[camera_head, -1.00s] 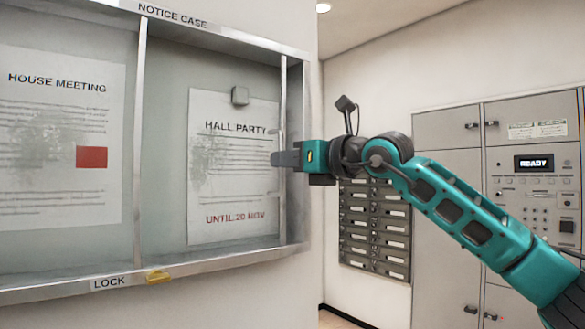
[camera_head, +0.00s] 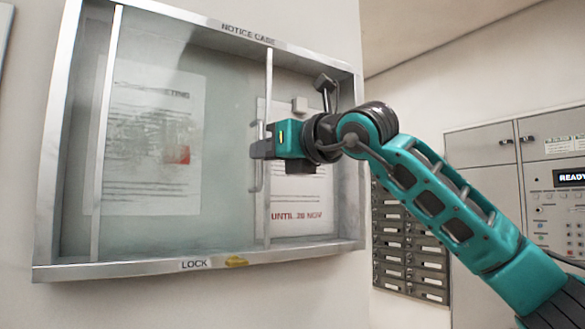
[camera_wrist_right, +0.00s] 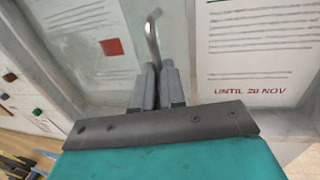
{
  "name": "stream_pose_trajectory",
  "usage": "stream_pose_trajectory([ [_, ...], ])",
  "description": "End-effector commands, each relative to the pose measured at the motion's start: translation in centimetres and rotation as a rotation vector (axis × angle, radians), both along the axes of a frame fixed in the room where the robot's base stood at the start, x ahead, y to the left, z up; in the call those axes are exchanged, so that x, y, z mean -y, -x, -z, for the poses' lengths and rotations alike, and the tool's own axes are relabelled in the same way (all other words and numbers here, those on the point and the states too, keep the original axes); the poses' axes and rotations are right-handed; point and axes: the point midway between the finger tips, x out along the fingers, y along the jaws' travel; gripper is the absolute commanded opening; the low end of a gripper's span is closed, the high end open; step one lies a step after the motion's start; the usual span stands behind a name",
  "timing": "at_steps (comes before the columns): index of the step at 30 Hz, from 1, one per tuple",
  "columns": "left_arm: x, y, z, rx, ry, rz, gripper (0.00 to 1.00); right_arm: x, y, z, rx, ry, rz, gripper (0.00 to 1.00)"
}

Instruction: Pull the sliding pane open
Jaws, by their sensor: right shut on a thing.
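The notice case (camera_head: 120,268) hangs on the wall with a metal frame. Its sliding pane (camera_head: 225,110) is glass with metal edge strips, and it stands left of the case's right side, leaving an open strip there. A bar handle (camera_head: 256,180) is on the pane's right edge strip. It also shows in the right wrist view (camera_wrist_right: 152,38). My right gripper (camera_head: 262,149) is shut on the handle; its two fingers (camera_wrist_right: 157,85) are close together around the bar in the wrist view. My left gripper is not in view.
Behind the glass is a paper with a red square (camera_head: 150,135). A "UNTIL 20 NOV" notice (camera_head: 305,205) shows partly uncovered at right. A yellow lock piece (camera_head: 237,261) sits on the lower frame. Mailboxes (camera_head: 410,245) and a grey cabinet (camera_head: 500,190) stand at right.

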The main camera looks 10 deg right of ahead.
Motion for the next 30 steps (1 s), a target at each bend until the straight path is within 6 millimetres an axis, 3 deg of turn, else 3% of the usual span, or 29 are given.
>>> stream_pose_trajectory([
  [3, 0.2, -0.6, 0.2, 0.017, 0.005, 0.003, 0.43, -2.0, 0.7, 0.3, 0.001, 0.001, -0.004, 0.00],
  [7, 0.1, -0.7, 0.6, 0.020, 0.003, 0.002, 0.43, -3.0, 1.1, 0.2, 0.001, 0.001, -0.002, 0.00],
  [21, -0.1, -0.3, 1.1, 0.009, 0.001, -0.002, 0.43, -3.5, 1.2, 0.0, -0.001, 0.001, 0.000, 0.00],
  [22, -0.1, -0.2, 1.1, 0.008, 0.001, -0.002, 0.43, -3.5, 1.2, 0.0, -0.001, 0.001, 0.000, 0.12],
  [30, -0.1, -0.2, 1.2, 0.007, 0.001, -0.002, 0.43, -3.4, 1.2, 0.0, 0.000, 0.000, 0.000, 0.36],
])
